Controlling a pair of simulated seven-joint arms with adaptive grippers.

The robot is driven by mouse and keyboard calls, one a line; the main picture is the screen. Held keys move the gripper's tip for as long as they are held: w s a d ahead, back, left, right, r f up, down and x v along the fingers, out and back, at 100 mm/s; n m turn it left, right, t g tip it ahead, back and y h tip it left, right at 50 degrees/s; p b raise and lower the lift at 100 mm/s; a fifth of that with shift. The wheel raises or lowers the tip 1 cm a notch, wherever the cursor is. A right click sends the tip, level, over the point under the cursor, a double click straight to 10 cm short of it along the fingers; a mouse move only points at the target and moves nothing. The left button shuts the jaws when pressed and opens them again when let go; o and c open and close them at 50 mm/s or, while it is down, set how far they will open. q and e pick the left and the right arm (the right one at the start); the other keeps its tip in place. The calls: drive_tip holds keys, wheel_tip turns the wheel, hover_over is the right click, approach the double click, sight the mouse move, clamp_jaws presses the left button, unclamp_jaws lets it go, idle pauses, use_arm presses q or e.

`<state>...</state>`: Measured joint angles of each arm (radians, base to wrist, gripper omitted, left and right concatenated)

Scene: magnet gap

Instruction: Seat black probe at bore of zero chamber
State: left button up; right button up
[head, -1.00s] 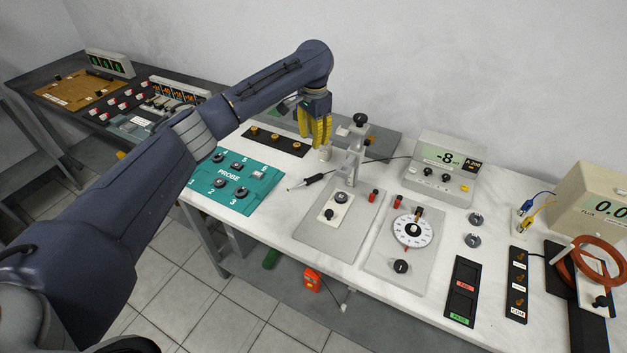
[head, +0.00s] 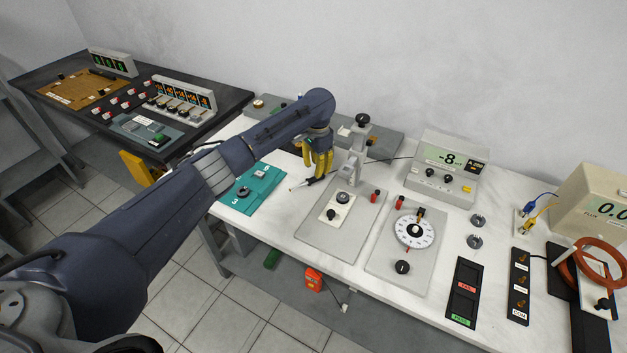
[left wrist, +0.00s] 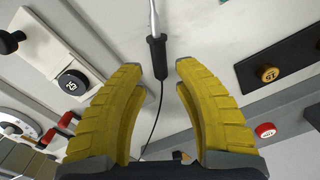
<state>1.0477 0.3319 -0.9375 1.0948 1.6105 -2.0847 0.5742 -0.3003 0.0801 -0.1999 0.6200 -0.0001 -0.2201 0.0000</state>
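The black probe (head: 306,182) lies on the white bench left of the stand, its pale metal tip pointing left. In the left wrist view the probe's black handle (left wrist: 157,57) lies between and just beyond my fingertips, with its cable running back between the fingers. My left gripper (head: 317,174) is low over the probe, yellow fingers down. In the left wrist view the gripper (left wrist: 160,68) is open, with a gap on both sides of the handle. I cannot make out the zero chamber or its bore for certain; the arm hides part of the bench behind. My right gripper is not in view.
A stand with a grey clamp (head: 353,165) rises right of the gripper. A teal probe panel (head: 262,192) lies to the left, partly covered by my arm. A meter (head: 448,165) reading -8 and a dial plate (head: 402,250) are to the right.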

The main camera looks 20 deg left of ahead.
sight(308, 182)
use_arm(q)
drive_tip(key=shift+f, duration=2.6)
clamp_jaws()
